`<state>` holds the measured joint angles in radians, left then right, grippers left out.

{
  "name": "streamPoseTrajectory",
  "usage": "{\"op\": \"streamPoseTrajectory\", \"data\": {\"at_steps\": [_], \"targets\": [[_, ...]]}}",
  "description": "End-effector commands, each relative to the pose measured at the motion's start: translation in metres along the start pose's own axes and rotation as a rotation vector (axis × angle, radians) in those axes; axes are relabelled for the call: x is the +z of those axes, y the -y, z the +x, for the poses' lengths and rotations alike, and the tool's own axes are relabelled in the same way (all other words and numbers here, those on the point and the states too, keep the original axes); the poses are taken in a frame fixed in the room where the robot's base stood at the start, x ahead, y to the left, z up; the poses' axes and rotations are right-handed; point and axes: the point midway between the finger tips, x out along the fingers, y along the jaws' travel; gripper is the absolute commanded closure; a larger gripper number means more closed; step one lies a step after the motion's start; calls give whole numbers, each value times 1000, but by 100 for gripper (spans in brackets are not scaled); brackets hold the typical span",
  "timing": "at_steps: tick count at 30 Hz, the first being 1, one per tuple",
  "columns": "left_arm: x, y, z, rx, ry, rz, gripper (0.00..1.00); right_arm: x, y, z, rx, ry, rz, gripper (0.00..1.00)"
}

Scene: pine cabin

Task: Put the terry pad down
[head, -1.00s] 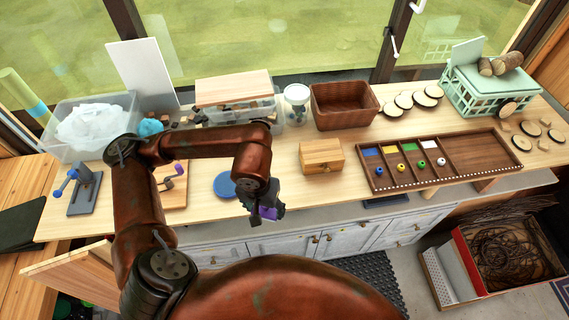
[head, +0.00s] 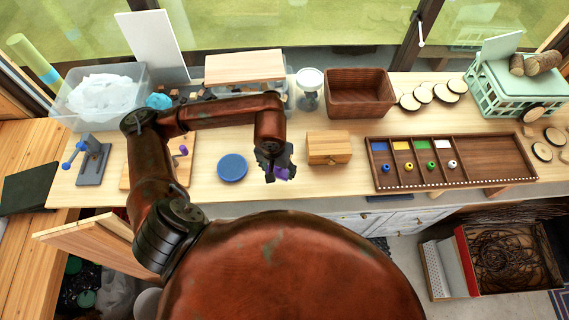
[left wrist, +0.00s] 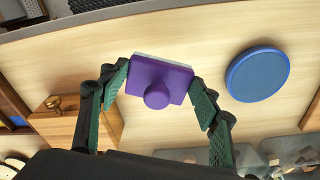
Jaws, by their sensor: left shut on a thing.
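The terry pad is a purple square block with a round knob and a pale underside, seen in the left wrist view (left wrist: 173,78). My left gripper (left wrist: 160,88) is shut on it, with a green-padded finger at each side. In the head view the pad (head: 281,173) shows as a small purple patch at the tip of my left gripper (head: 274,168), over the front part of the wooden bench top (head: 330,188). I cannot tell its exact height above the wood. My right gripper is in neither view.
A blue disc (head: 232,167) lies left of the gripper, and a small wooden box (head: 328,148) stands to its right. A compartment tray (head: 400,183) lies farther right. A brown basket (head: 358,93) stands behind. Bare wood shows between disc and box.

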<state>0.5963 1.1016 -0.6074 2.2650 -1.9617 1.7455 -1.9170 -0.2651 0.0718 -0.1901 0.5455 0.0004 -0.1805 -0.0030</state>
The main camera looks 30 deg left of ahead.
Motion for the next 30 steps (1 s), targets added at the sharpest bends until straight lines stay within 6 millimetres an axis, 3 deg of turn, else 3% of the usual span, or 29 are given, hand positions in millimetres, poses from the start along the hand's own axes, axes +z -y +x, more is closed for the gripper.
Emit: {"op": "streamPoseTrajectory", "data": {"at_steps": [15, 30], "targets": [[-5, -8, 51, 6, 1, 23, 65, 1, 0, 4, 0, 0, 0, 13], [-5, -7, 58, 4, -2, 22, 65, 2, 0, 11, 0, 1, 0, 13]]}}
